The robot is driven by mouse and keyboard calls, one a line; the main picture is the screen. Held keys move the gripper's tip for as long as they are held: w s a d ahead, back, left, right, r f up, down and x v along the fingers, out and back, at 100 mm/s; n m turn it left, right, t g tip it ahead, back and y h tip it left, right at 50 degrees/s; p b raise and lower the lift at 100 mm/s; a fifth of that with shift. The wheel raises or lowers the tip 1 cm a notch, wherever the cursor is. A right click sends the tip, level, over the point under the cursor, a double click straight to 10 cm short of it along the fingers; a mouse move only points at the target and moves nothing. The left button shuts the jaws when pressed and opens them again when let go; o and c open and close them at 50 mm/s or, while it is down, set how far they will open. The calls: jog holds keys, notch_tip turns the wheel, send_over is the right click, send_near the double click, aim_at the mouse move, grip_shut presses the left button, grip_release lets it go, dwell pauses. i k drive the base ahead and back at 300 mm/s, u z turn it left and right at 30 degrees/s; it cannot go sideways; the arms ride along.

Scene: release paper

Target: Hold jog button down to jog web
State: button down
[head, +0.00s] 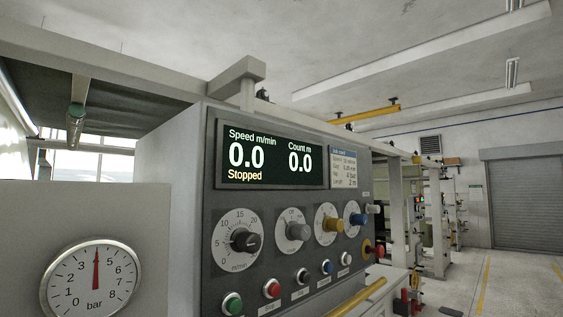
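The control panel (290,200) faces me at an angle. Its display (270,178) reads speed 0.0 m/min, count 0.0 m and "Stopped". The web is not clearly visible. My gripper is not in view.
A red stop button (376,251) is at the right edge. A yellow bar (356,297) crosses below. A pressure gauge (92,282) is at left. Open floor (515,285) lies right.

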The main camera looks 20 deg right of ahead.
aim_at(305, 277)
jog(key=z, duration=1.15)
jog(key=k, duration=0.95)
jog(key=u, duration=1.25)
jog(key=i, duration=0.5)
jog(key=z, duration=0.1)
